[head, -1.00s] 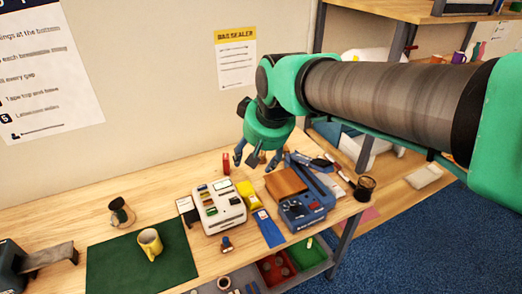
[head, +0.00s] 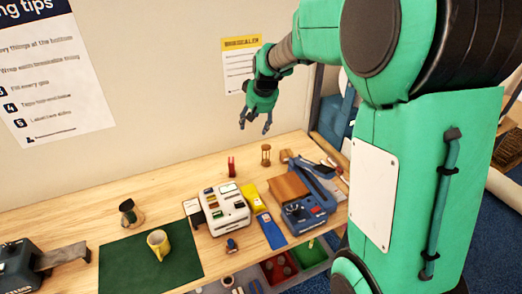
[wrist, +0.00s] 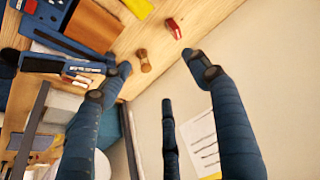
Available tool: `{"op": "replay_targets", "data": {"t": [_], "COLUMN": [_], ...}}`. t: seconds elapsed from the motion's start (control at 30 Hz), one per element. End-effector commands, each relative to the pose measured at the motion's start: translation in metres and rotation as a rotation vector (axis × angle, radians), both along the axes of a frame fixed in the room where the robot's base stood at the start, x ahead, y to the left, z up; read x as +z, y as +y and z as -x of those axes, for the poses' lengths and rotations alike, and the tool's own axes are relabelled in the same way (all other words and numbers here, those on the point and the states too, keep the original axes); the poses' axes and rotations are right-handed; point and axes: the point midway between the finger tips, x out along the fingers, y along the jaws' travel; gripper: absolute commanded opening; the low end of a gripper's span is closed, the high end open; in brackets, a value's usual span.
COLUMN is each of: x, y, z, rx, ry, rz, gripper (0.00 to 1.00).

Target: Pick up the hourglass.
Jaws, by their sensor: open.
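The hourglass (head: 266,155) is small, with brown wooden ends, and stands upright at the back of the wooden table near the wall. It also shows in the wrist view (wrist: 144,61), between and beyond the fingertips. My gripper (head: 255,126) is open and empty, in the air above the hourglass and apart from it. Its dark blue fingers are spread wide in the wrist view (wrist: 163,72).
A red object (head: 231,166) stands left of the hourglass. A white machine (head: 223,209) and a blue sealer with a brown block (head: 302,213) stand in front. A yellow mug (head: 158,243) is on a green mat (head: 125,265). The wall is close behind.

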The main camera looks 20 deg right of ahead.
Motion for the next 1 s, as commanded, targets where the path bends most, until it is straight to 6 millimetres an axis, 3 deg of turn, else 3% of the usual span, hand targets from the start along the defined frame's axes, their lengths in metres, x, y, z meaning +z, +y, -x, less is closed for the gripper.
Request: {"op": "replay_targets", "data": {"t": [0.1,0.5,1.0], "x": [-0.015,-0.084,-0.193], "y": [-0.016,-0.072,-0.14], "z": [-0.029,-0.108,-0.174], "rx": [-0.006,-0.025,-0.049], "ry": [0.007,0.021,0.036], "rz": [-0.001,0.0,0.001], "gripper": [0.61,0.61,0.61]}}
